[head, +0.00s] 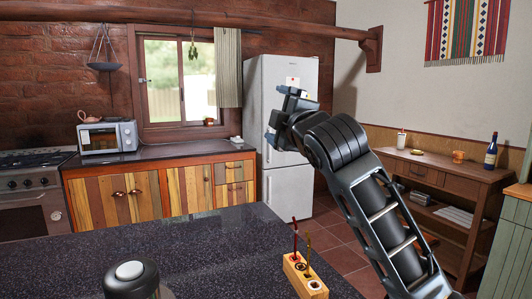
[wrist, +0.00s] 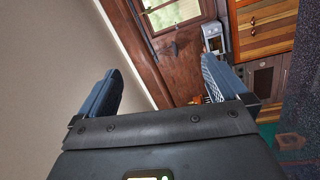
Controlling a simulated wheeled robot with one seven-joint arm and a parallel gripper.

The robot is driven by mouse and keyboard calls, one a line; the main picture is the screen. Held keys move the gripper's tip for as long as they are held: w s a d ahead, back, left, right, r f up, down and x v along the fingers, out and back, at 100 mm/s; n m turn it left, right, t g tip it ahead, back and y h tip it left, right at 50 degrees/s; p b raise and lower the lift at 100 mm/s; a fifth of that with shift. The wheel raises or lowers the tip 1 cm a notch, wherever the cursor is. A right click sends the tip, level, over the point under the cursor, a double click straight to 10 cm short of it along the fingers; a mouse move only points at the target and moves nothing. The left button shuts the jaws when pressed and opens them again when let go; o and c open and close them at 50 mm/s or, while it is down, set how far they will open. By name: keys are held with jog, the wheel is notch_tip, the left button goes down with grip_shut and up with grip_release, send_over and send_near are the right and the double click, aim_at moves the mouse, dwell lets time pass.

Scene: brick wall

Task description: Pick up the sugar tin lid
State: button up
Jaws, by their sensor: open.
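I cannot make out a sugar tin lid for certain in either view. My gripper (head: 277,116) is raised in front of the fridge in the head view, well above the dark countertop. Its two fingers are spread and empty. In the wrist view the gripper (wrist: 160,78) also has its fingers wide apart, with only distant wall, window and cabinets beyond them. A wooden block (head: 303,274) with round openings and thin upright sticks stands on the near countertop, below the gripper. A small orange-brown container (head: 458,157) stands on the sideboard; I cannot tell whether it has a lid.
The near dark countertop (head: 215,255) is largely clear. A wooden sideboard (head: 440,172) at right holds a dark bottle (head: 491,148) and a white cup (head: 401,139).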

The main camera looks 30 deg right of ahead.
notch_tip(320, 180, down, 11)
jog(key=m+g+y+p, duration=0.1)
jog(key=m+g, duration=0.2)
jog(key=g, duration=0.2)
jog(key=s+a+f+m+g+y, duration=0.1)
jog(key=s+a+f+g, duration=0.1)
jog(key=s+f, duration=0.3)
jog(key=s+a+f+g+y+p, duration=0.1)
jog(key=s+a+f+g+y, duration=0.1)
jog(key=s+f+g, duration=0.3)
jog(key=s+a+f+m+g+y+p, duration=0.1)
jog(key=s+f, duration=0.4)
jog(key=f, duration=0.5)
jog(key=shift+s+a+f+m+g+y, duration=0.1)
jog(key=shift+a+f+m+g+y, duration=0.2)
jog(key=shift+g, duration=0.4)
jog(key=shift+s+a+f+g, duration=0.1)
jog(key=shift+a+g, duration=0.25)
jog(key=shift+g, duration=0.35)
jog(key=shift+x, duration=1.8)
jog(key=b+x, duration=0.3)
jog(key=x, duration=0.1)
jog(key=shift+w, duration=0.2)
jog(key=shift+r, duration=0.1)
jog(key=shift+c, duration=0.2)
jog(key=c, duration=0.7)
